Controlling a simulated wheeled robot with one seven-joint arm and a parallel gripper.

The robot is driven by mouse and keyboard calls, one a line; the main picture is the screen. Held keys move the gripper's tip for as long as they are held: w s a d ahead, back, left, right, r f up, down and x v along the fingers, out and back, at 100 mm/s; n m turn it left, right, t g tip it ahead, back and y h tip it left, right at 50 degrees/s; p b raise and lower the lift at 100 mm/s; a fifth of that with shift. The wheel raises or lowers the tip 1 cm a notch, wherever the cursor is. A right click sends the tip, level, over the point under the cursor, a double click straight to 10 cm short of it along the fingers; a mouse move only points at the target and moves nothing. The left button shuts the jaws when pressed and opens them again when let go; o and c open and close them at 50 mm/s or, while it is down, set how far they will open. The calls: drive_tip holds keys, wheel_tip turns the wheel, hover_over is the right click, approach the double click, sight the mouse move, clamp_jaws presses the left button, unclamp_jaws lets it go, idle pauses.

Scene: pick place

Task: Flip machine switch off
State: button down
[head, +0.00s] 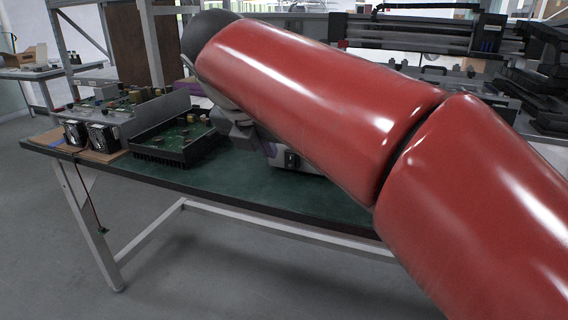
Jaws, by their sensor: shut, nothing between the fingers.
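A pale grey machine (312,164) sits on the green-topped table, mostly hidden behind my red arm. A small black switch (291,160) shows on its front face; I cannot tell which way it is flipped. My gripper (268,149) is partly visible below the far end of the arm, just left of the switch. It looks shut and empty. I cannot tell whether it touches the machine.
The green table (230,178) has bare room along its front edge. A black tray with a circuit board (178,142) stands left of my gripper. Two fans (90,136) sit farther left. Metal uprights and black equipment (410,35) stand behind.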

sight(291, 161)
drive_tip(key=shift+f, duration=0.1)
drive_tip(key=b+x, duration=0.1)
drive_tip(key=x, duration=0.8)
drive_tip(key=shift+b, duration=0.35)
drive_tip(key=w, duration=0.2)
drive_tip(key=w+d+f, duration=0.1)
drive_tip(key=shift+w, duration=0.1)
drive_tip(key=shift+w+d+f, duration=0.1)
drive_tip(key=shift+w+d, duration=0.2)
drive_tip(key=shift+w, duration=0.2)
drive_tip(key=shift+w+f+t+b, duration=0.15)
drive_tip(key=shift+f+t+b, duration=0.3)
drive_tip(key=shift+b, duration=0.25)
drive_tip(key=shift+r+p, duration=0.35)
